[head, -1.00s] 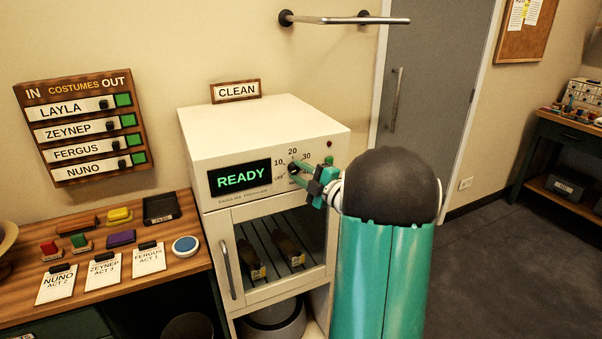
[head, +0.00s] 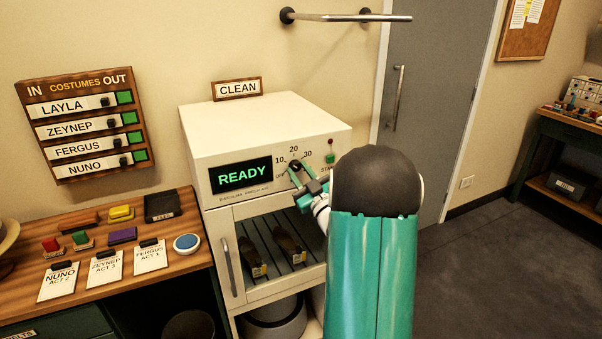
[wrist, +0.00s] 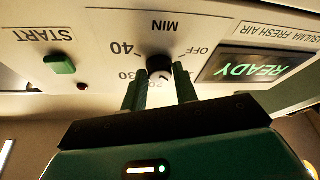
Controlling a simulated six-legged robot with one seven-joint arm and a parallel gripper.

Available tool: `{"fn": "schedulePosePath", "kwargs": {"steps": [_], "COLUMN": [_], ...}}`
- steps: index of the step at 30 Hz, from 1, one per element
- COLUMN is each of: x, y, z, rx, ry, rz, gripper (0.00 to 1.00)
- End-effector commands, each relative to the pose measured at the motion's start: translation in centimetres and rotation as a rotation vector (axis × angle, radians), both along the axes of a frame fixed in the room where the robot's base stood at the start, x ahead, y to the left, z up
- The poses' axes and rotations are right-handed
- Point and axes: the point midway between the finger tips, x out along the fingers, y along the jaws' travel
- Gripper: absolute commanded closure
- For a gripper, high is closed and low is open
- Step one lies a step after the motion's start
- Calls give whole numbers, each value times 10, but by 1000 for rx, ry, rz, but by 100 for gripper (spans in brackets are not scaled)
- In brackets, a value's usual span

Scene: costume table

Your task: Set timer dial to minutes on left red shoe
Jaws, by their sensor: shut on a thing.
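The black timer dial (head: 295,164) is on the white cabinet's front, right of the green READY display (head: 240,177). My gripper (head: 294,171) is shut on the dial, reaching in from the lower right. In the upside-down wrist view, the fingers stand either side of the dial (wrist: 160,64). Its pale pointer mark appears near 20; the exact setting is unclear, and a finger seems to hide the 10. Behind the cabinet's glass door, a left shoe (head: 254,247) and a right shoe (head: 289,241) look dark brown, with yellowish tags too small to read.
A green START button (head: 330,158) sits right of the dial, below a small red light. The door handle (head: 228,266) is at the cabinet's left. A wooden table (head: 195,215) with cards and coloured pads stands left. Open floor lies right.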

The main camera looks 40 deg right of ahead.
Motion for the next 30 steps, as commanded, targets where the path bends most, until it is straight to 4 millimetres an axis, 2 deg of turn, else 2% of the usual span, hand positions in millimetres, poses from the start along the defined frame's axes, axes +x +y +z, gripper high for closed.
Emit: {"fn": "schedulePosePath", "kwargs": {"steps": [18,30], "x": [1,2], "y": [5,7], "z": [-1,0], "rx": [550,772], "ry": [-159,-225], "rz": [-1,-3], "gripper": [94,94]}}
